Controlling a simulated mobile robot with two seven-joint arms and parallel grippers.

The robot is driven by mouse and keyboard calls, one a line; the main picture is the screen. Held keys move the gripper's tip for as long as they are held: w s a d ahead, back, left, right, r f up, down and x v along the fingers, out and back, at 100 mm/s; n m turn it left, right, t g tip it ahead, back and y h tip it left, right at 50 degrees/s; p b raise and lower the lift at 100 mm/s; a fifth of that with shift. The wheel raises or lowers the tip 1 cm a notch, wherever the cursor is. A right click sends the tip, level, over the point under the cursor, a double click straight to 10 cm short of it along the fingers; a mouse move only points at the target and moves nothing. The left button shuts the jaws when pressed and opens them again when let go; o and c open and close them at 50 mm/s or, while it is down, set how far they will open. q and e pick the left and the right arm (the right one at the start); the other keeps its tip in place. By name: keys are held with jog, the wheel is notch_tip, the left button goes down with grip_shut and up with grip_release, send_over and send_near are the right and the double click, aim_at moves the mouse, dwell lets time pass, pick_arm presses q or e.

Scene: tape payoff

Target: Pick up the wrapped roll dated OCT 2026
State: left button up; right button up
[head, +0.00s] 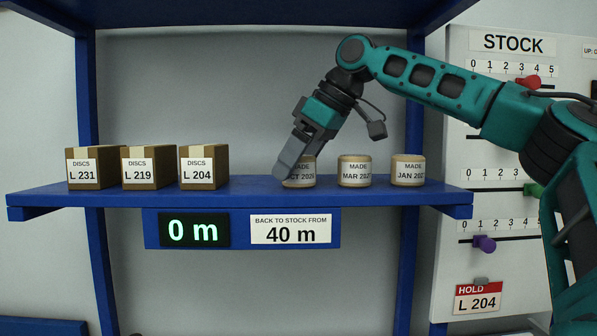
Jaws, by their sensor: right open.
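The wrapped roll dated OCT 2026 (302,178) stands upright on the blue shelf, the leftmost of three tan rolls. Its label reads MADE with the date partly covered. My right gripper (287,172) is open, reaching down from the upper right, with its fingers in front of and over the left side of this roll. I cannot tell whether the fingers touch it. The MAR 2027 roll (354,172) and the roll marked JAN (407,171) stand to its right, apart from each other. My left gripper is out of view.
Three brown DISCS boxes, L 231 (90,168), L 219 (147,168) and L 204 (204,167), stand on the left of the blue shelf (245,187). Shelf posts and an upper shelf frame the space. A STOCK board (500,135) is at right. Bare shelf lies between boxes and rolls.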

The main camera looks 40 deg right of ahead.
jog(key=shift+w+a+f, duration=0.15)
jog(key=shift+w+f, duration=0.15)
jog(key=shift+f, duration=0.2)
jog(key=c, duration=1.1)
jog(key=shift+r, duration=0.15)
